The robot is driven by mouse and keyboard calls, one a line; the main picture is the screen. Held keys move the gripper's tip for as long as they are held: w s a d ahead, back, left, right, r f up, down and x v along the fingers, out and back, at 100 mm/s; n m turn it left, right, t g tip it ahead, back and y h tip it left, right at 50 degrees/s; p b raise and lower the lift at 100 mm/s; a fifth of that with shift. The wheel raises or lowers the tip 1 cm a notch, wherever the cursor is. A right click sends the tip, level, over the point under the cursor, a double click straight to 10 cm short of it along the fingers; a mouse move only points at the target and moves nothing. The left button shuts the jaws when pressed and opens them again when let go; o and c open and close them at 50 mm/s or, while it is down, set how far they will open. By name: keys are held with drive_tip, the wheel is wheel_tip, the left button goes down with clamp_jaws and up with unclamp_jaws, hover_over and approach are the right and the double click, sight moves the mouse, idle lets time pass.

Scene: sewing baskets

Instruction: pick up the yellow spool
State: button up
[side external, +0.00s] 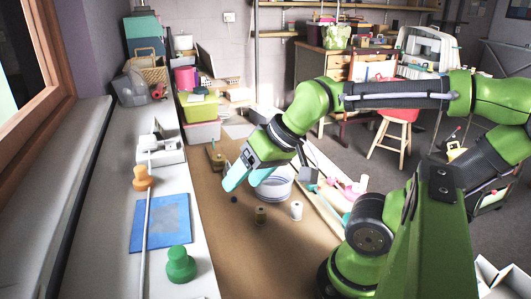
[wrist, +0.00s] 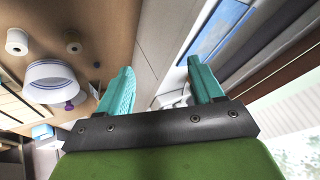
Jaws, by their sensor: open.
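A small spool with a tan-yellow body (side external: 260,215) stands upright on the brown tabletop, in front of the striped bowl in the side view. A paler, whitish spool (side external: 296,210) stands to its right. A brownish spool-like piece (side external: 217,158) is farther back. I cannot tell for sure which is the yellow one. My gripper (side external: 245,178) is open and empty, tilted above the table, behind and to the left of the tan-yellow spool. In the wrist view my gripper's teal fingers (wrist: 162,67) are apart with nothing between them; two pale spools (wrist: 16,42) show at the far left.
A white bowl with blue stripes (side external: 275,186) stands beside my gripper. A small dark ball (side external: 234,199) lies nearby. An orange knob-shaped piece (side external: 142,178), a blue mat (side external: 161,222) and a green knob-shaped piece (side external: 180,265) are on the white ledge. The front tabletop is clear.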

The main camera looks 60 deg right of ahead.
drive_tip(key=w+d+f+m+g+h, duration=0.1)
drive_tip(key=w+d+f+m+g, duration=0.2)
drive_tip(key=d, duration=0.4)
drive_tip(key=n+g, duration=0.1)
drive_tip(key=g, duration=0.3)
hover_over(260, 208)
drive_tip(key=shift+h, duration=0.4)
wheel_tip(260, 208, down, 14)
drive_tip(key=shift+s+d, duration=0.15)
drive_tip(key=f, duration=0.5)
drive_tip(key=shift+a+f, duration=0.2)
drive_tip(key=shift+f, duration=0.1)
drive_tip(key=c, duration=1.1)
